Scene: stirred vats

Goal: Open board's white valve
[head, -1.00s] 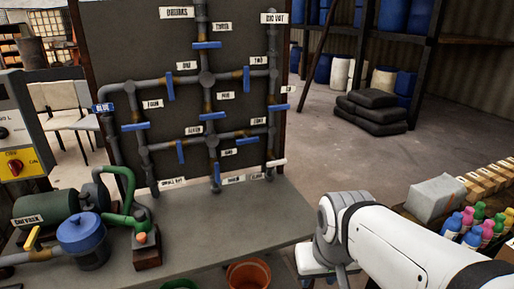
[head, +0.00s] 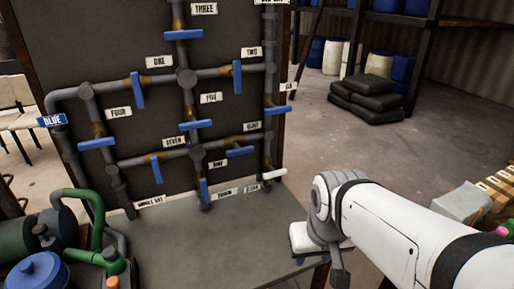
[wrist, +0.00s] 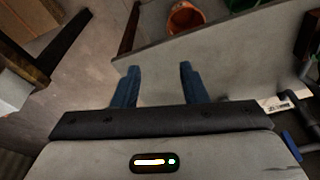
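The dark board (head: 120,45) carries grey pipes with several blue valve handles. The white valve (head: 273,175) is a short white handle at the board's lower right, by the foot of the right-hand pipe. It lies roughly level, tilted up a little to the right. My gripper (wrist: 160,68) shows in the wrist view with two blue fingers apart and nothing between them. It points over the edge of the grey bench. In the head view my arm is to the right of the valve, apart from it, and the fingers cannot be made out.
The grey bench top (head: 235,240) in front of the board is mostly clear. A green pump (head: 95,225) and a blue-lidded vessel (head: 38,272) stand at left. An orange bucket (wrist: 185,18) shows in the wrist view. Black sacks (head: 370,95) lie on the floor behind.

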